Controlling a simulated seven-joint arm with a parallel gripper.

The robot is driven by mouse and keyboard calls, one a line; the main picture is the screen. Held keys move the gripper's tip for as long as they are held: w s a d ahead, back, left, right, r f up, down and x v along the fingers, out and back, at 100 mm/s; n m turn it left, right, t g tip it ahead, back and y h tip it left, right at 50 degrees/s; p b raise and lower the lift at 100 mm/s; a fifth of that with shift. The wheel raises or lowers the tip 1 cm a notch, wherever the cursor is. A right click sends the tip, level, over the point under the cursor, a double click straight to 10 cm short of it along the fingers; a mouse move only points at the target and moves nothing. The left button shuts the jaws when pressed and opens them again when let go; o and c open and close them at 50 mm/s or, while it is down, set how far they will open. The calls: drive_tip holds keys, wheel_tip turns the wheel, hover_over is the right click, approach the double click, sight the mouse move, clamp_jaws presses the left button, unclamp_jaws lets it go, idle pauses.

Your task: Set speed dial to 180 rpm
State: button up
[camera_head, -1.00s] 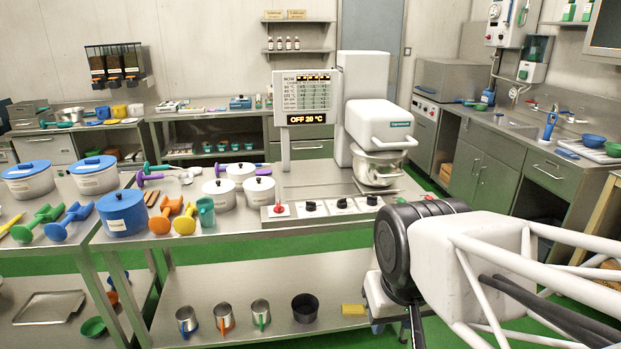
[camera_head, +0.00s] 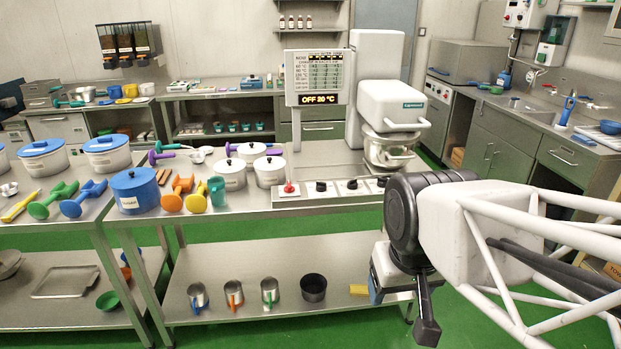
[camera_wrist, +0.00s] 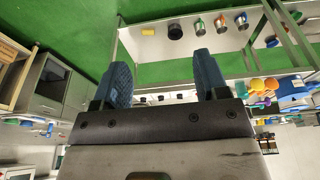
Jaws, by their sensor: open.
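A control strip on the front edge of the steel table carries a red button (camera_head: 289,189) and three black dials: a left dial (camera_head: 321,186), a middle dial (camera_head: 352,184) and a right dial (camera_head: 382,181) beside my arm. I cannot tell which is the speed dial; labels and pointers are too small to read. The mixing kettle (camera_head: 390,150) stands behind them, and its display (camera_head: 318,99) reads OFF and about 20 °C. My gripper (camera_wrist: 163,68) is open and empty in the wrist view, with small dark knobs showing between its fingers. In the head view it hangs low in front of the table.
The lower shelf (camera_head: 250,318) holds metal cups and a dark pot (camera_head: 313,287). Green floor is free in front.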

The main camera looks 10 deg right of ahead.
drive_tip(key=w+r+n, duration=0.1)
drive_tip(key=w+r, duration=0.2)
drive_tip(key=w, duration=0.5)
drive_tip(key=w+r+n, duration=0.2)
drive_tip(key=w, duration=0.7)
drive_tip(key=n+g, duration=0.3)
drive_tip(key=n, duration=0.6)
hover_over(321, 186)
drive_tip(key=f, duration=1.8)
drive_tip(key=shift+w+a+f, duration=0.1)
drive_tip(key=shift+w+f, duration=0.1)
drive_tip(key=shift+w, duration=0.05)
drive_tip(key=shift+w+f, duration=0.2)
drive_tip(key=shift+f, duration=0.05)
drive_tip(key=shift+f, duration=0.1)
drive_tip(key=shift+f, duration=3.75)
